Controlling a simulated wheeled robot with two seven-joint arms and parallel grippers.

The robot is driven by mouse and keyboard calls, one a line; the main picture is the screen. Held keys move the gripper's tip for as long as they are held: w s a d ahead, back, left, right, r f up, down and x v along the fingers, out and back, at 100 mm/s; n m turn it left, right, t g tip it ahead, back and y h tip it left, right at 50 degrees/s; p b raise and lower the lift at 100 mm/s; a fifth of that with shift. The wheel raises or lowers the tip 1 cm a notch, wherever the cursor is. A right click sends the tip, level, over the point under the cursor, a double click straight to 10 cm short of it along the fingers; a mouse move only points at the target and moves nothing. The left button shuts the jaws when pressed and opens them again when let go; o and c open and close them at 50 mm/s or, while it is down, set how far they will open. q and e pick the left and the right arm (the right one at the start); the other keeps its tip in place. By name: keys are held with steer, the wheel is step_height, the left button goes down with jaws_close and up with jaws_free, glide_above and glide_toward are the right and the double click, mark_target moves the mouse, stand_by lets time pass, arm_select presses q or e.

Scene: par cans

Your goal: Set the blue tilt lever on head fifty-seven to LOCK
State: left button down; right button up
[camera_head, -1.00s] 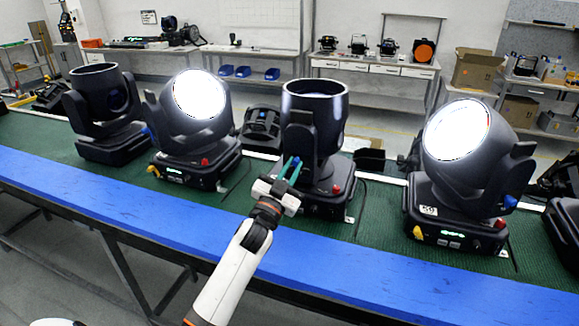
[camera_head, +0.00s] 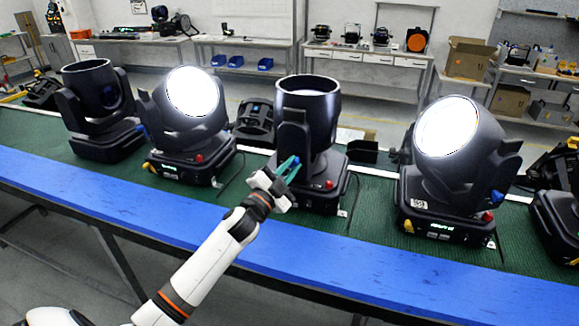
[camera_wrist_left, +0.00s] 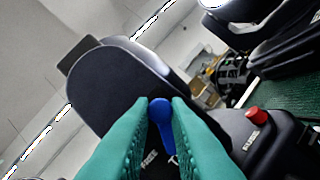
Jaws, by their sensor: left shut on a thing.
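The moving head in the middle of the bench (camera_head: 308,105) is black, with its open round barrel pointing up. Its blue tilt lever (camera_wrist_left: 160,112) shows in the left wrist view at the foot of the yoke arm, between my green fingertips. My left gripper (camera_head: 288,168) is shut on that lever, and the fingers hide part of it. A red knob (camera_wrist_left: 257,116) is on the base to the right. The head's number is not readable here. My right gripper is not in view.
Lit heads stand on either side: one to the left (camera_head: 192,95), and one marked 59 to the right (camera_head: 447,130). Another unlit head (camera_head: 98,105) is at far left. The green bench top (camera_head: 255,195) has a clear blue front edge (camera_head: 120,205).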

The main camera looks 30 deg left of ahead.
arm_select(q)
steer(key=c, duration=1.4)
jaws_free()
steer(key=shift+f, duration=0.1)
steer(key=shift+s+f, duration=0.15)
steer(key=shift+s, duration=0.1)
steer(key=shift+r+b+v, duration=0.2)
steer(key=shift+b+v, duration=2.1)
steer(key=shift+v, duration=3.4)
